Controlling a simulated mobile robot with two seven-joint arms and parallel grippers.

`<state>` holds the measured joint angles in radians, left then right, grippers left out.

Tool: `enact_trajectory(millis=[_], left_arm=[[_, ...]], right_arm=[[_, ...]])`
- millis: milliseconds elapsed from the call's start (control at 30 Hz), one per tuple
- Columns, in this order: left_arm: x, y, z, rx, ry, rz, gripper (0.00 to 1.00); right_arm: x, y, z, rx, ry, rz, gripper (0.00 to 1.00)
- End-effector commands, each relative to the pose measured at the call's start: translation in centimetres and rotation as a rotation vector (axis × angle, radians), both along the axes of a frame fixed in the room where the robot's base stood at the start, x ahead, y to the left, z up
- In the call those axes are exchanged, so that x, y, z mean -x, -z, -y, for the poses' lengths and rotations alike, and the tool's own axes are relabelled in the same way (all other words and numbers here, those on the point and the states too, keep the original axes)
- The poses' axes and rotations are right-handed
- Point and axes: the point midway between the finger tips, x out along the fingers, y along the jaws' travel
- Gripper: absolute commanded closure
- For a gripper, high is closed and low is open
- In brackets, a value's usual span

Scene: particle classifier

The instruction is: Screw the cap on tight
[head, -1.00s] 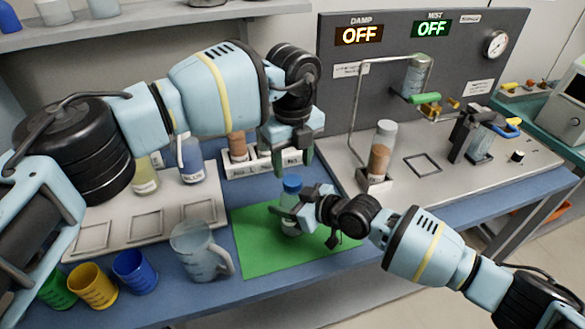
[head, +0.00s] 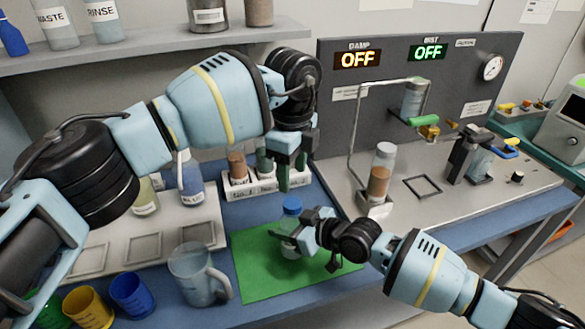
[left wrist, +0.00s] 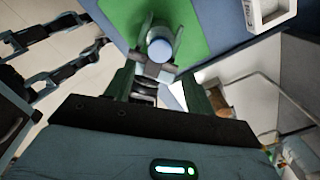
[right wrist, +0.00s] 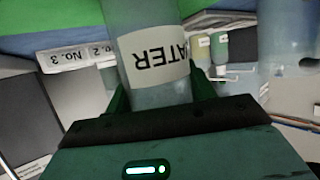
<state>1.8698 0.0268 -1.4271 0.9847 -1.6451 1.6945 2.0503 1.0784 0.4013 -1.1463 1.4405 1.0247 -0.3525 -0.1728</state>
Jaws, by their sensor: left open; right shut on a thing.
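A clear bottle (head: 290,240) with a blue cap (head: 292,204) on its top stands upright over the green mat (head: 255,275). Its label, partly visible in the right wrist view (right wrist: 155,58), reads "ATER". My right gripper (head: 302,230) is shut on the bottle's body below the cap. My left gripper (head: 291,176) is open and empty just above the cap, pointing down. In the left wrist view the cap (left wrist: 160,50) lies beyond the open fingers, apart from them. I cannot tell how tightly the cap sits.
A clear jug (head: 195,275) stands left of the mat, with blue (head: 131,293) and yellow (head: 88,307) cups beyond it. A numbered rack (head: 262,186) is behind. The panel rig with its tube (head: 379,182) stands to the right.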

Motion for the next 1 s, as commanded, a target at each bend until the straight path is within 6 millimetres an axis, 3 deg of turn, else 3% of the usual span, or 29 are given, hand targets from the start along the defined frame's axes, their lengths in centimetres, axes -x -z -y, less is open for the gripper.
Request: enact_trajectory(millis=[433,1000], left_arm=[[0.0,0.6,0.0,-0.001,-0.004,-0.002,0.46],[0.0,7.5,0.0,0.000,-0.005,-0.002,0.46]], right_arm=[[0.0,0.1,0.0,0.000,-0.001,-0.002,1.00],[0.0,0.1,0.0,0.000,-0.001,-0.002,1.00]])
